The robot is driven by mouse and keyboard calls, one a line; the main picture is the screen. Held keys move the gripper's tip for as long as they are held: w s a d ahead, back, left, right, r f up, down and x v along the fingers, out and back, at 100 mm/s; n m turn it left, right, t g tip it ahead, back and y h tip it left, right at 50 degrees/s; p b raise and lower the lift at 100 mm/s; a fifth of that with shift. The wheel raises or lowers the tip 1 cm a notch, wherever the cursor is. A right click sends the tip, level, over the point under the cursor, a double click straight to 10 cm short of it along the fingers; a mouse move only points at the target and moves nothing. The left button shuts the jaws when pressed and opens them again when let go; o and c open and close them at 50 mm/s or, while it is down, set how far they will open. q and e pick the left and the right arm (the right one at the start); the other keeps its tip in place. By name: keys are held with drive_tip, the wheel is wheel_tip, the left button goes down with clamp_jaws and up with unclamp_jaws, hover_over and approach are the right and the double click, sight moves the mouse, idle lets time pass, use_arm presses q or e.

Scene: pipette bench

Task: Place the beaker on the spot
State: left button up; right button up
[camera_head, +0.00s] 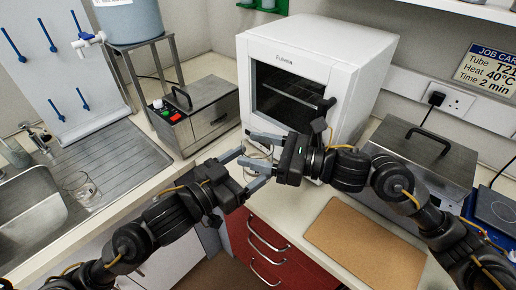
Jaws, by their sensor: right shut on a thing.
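My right gripper (257,151) is at the middle of the view, in front of the white oven. Its fingers are shut on a small clear thing (259,150), which looks like a glass beaker but is mostly hidden by the fingers. My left gripper (245,170) is close beside it, at its lower left, with its fingers apart; nothing is clearly seen held in it. Another clear glass vessel (80,187) stands by the sink at the left. I cannot make out a marked spot.
A white oven (318,75) stands at the back. A steel bath (195,112) is left of it and another steel box (425,160) right. A tan board (367,239) lies on the front right counter. The sink (30,215) is at far left, red drawers (262,245) below.

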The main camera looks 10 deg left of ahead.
use_arm(q)
drive_tip(key=shift+o, duration=1)
